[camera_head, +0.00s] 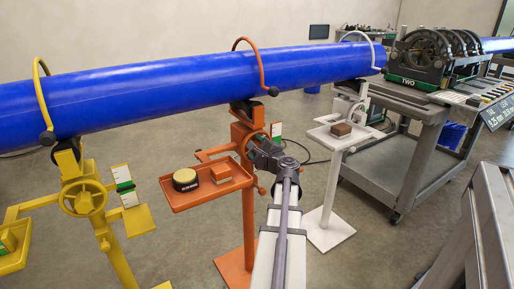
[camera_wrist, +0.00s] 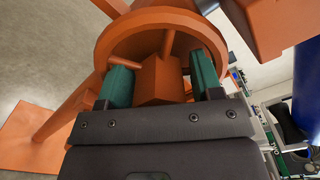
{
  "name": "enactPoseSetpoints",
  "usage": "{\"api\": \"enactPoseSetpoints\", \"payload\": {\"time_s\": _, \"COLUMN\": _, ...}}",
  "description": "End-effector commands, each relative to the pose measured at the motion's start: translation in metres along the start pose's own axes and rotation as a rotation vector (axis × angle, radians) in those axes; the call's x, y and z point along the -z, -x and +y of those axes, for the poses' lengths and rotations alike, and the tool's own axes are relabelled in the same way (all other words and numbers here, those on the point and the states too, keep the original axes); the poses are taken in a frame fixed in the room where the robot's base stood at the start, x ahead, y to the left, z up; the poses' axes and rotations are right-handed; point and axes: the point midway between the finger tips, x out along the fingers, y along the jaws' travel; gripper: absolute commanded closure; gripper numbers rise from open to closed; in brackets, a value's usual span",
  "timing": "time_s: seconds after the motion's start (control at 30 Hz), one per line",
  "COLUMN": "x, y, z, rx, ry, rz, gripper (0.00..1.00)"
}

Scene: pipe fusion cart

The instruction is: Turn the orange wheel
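The orange wheel (camera_wrist: 128,30) fills the upper middle of the wrist view, its rim and spokes facing my gripper. In the head view the orange wheel (camera_head: 246,150) is on the orange stand under the blue pipe, partly hidden by my wrist. My gripper (camera_wrist: 160,78) has two green fingers reaching inside the rim, apart, one on each side of the blocky orange hub. A small gap seems to show beside the left finger, and no firm grip is visible. In the head view my gripper (camera_head: 262,152) is at the wheel, its fingers hard to make out.
The orange stand's tray (camera_head: 190,199) holds a round black-and-yellow item (camera_head: 185,179) and a small orange block. A yellow stand (camera_head: 82,190) is at left, a white stand (camera_head: 330,190) at right. The blue pipe (camera_head: 190,84) runs above. A grey cart (camera_head: 400,165) stands right.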

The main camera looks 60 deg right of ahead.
Motion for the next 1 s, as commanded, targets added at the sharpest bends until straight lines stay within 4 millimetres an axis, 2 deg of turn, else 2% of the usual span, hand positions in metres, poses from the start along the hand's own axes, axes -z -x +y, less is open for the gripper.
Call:
{"api": "enactPoseSetpoints", "payload": {"time_s": 0.1, "x": 0.000, "y": 0.000, "z": 0.000, "rx": 0.000, "ry": 0.000, "rz": 0.000, "gripper": 0.32}}
{"api": "enactPoseSetpoints", "payload": {"time_s": 0.37, "x": 0.000, "y": 0.005, "z": 0.000, "rx": 0.001, "ry": -0.001, "rz": 0.000, "gripper": 0.32}}
{"api": "enactPoseSetpoints", "payload": {"time_s": 0.47, "x": -0.001, "y": 0.021, "z": 0.001, "rx": 0.001, "ry": -0.001, "rz": 0.000, "gripper": 0.32}}
{"api": "enactPoseSetpoints", "payload": {"time_s": 0.7, "x": -0.001, "y": 0.082, "z": 0.001, "rx": 0.002, "ry": -0.001, "rz": 0.002, "gripper": 0.32}}
{"api": "enactPoseSetpoints", "payload": {"time_s": 0.8, "x": -0.001, "y": 0.099, "z": 0.000, "rx": 0.001, "ry": -0.001, "rz": 0.002, "gripper": 0.32}}
{"api": "enactPoseSetpoints", "payload": {"time_s": 1.0, "x": 0.000, "y": 0.109, "z": 0.000, "rx": 0.000, "ry": -0.001, "rz": 0.000, "gripper": 0.32}}
